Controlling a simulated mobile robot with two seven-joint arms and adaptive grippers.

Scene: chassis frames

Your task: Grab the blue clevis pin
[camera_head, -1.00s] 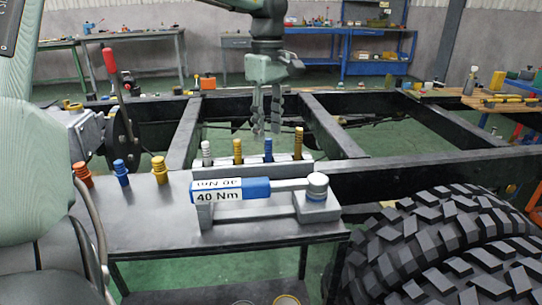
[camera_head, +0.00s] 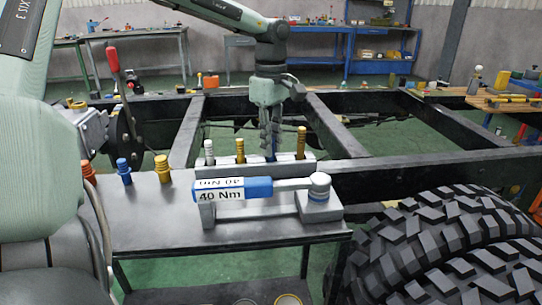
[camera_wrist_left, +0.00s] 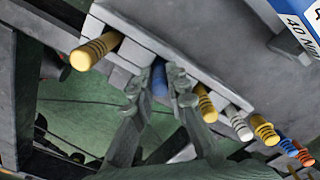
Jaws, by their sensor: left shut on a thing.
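The blue clevis pin (camera_wrist_left: 160,80) stands upright in a grey rack (camera_head: 305,158) at the bench's rear edge, between two yellow pins. My left gripper (camera_head: 270,139) has come down over it from above, and its fingers hide most of the pin in the head view. In the left wrist view the fingers of the left gripper (camera_wrist_left: 160,88) are on either side of the blue pin, shut on it. The pin's lower end is hidden in the rack. My right gripper is not in view.
The rack also holds a silver pin (camera_head: 209,152), a yellow pin (camera_head: 240,150) and a taller yellow pin (camera_head: 301,143). Orange, blue (camera_head: 123,171) and yellow plugs stand left on the bench. A torque wrench (camera_head: 257,189) lies in front. Black chassis rails (camera_head: 420,172) run behind.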

